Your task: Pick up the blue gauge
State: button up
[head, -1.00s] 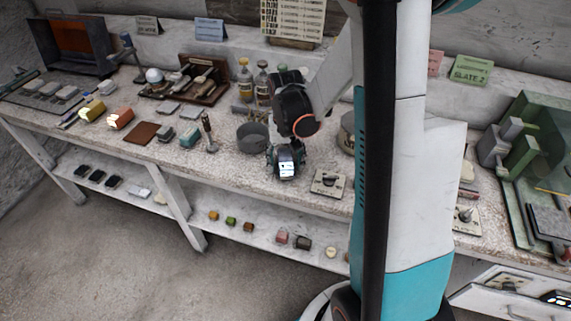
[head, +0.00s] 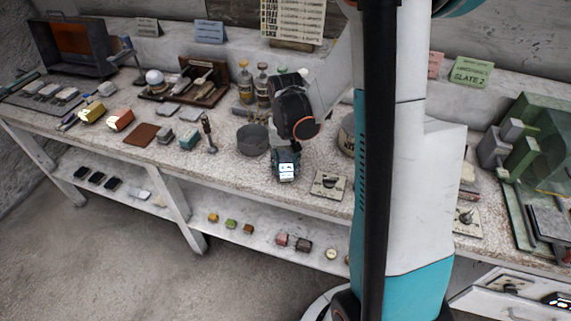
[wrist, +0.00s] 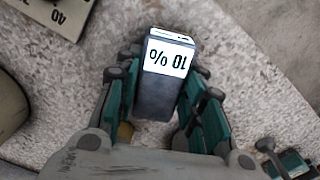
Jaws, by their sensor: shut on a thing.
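The blue gauge (wrist: 155,98) is a small dark blue-grey block with a lit white display; in the wrist view its characters appear upside down, with a "%" sign. My gripper (wrist: 157,100) has its teal-padded fingers on both sides of the gauge and is shut on it. In the head view the gauge (head: 287,171) is upright at the front part of the bench, below my gripper (head: 284,162). Whether its base touches the bench cannot be told.
On the bench (head: 240,185), a grey round tin (head: 253,139) stands just left of the gauge and a switch plate (head: 329,184) lies to its right. Bottles (head: 262,84) stand behind. A lower shelf (head: 265,230) holds small blocks.

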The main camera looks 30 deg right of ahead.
aim_at(285, 160)
jog(key=shift+r, duration=0.15)
notch_tip(285, 160, up, 20)
jog(key=p, duration=0.7)
jog(key=shift+p, duration=0.3)
jog(key=shift+r, duration=0.1)
